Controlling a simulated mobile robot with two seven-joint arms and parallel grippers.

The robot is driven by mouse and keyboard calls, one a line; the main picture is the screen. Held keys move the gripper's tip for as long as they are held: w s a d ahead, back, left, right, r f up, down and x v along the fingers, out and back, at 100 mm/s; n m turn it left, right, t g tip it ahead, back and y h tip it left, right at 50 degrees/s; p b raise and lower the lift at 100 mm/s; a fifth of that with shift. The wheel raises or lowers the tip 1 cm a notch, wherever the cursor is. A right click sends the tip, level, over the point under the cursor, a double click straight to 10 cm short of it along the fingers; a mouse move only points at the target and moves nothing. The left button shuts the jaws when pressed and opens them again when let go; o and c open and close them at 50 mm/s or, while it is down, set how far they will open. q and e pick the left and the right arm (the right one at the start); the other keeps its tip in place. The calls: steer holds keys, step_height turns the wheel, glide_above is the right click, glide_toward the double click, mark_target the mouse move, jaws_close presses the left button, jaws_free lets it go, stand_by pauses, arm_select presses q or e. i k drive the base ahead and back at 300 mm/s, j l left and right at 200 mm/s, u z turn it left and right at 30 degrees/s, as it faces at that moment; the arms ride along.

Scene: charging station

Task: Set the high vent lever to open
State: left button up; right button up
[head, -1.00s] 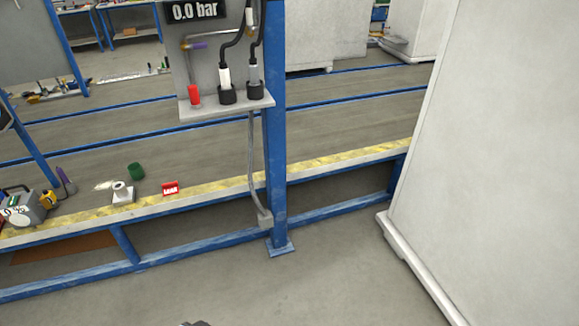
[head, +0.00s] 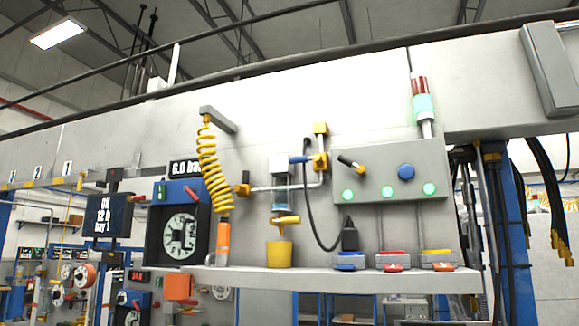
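No lever in the head view carries a label I can read as high vent, so I cannot tell which one it is. A short blue handle (head: 298,159) points left from a yellow pipe fitting (head: 320,162) above the shelf. A black lever with a yellow end (head: 351,163) sits tilted on the grey control panel (head: 385,188). A yellow handle (head: 286,220) lies about level above a yellow cup (head: 279,254). Neither of my grippers is in view.
A long shelf (head: 340,277) carries a gauge box (head: 180,223) and several small coloured blocks. A coiled yellow hose (head: 212,170) hangs above an orange tool (head: 222,242). A red and green signal lamp (head: 422,99) stands on the panel. A display (head: 184,168) reads about 6.0 bar.

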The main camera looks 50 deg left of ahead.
mark_target(223, 189)
steer(key=u, duration=1.45)
steer(key=i+l+u, duration=0.2)
steer(key=i+l, duration=0.05)
steer(key=i, duration=0.05)
